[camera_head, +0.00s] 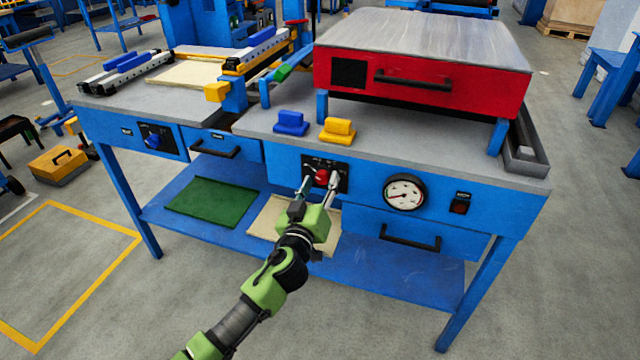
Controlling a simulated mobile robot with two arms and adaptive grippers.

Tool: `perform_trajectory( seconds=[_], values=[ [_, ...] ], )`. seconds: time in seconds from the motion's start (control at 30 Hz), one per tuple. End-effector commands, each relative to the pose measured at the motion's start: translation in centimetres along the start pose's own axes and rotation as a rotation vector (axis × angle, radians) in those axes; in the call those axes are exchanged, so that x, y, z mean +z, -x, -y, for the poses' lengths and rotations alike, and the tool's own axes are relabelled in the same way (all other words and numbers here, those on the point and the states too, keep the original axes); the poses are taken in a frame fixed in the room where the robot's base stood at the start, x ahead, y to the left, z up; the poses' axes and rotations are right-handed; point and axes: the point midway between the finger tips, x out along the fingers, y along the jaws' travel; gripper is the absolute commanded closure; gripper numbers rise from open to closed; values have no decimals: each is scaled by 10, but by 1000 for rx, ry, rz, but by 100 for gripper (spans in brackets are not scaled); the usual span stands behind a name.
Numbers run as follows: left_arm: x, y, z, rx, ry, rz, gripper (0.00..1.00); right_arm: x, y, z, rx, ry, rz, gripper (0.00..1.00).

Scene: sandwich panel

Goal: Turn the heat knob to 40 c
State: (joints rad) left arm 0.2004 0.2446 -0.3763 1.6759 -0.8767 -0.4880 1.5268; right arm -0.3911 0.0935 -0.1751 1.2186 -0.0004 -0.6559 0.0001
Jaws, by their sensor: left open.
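The heat knob (321,177) is red and sits on a small black panel on the blue front of the workbench. My left gripper (320,183) is open, with one finger on each side of the red knob. I cannot tell whether the fingers touch it. The scale marks around the knob are partly hidden and too small to read. My right gripper is not in the view.
A round gauge (404,194) and a small red switch (460,204) are right of the knob. A blue knob (153,141) is on the left panel. A red press (420,75) stands on top. Black drawer handles (410,238) stick out below.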

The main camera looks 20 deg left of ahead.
Motion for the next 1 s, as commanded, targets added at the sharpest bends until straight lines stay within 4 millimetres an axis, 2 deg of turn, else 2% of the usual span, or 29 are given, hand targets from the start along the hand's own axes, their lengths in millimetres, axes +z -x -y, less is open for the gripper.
perform_trajectory(
  seconds=[0.1,0.23,0.27,0.67,0.77,1.0],
  values=[
    [0,0,0,0,0,0,61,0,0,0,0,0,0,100],
    [0,0,0,0,0,0,94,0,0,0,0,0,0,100],
    [0,0,0,0,0,0,97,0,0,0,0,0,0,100],
    [1,1,0,1,-49,-4,96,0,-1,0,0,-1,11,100],
    [1,0,1,2,-98,-9,96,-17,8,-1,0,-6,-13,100],
    [2,1,1,8,-284,-23,96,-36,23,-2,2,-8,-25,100]
  ],
)
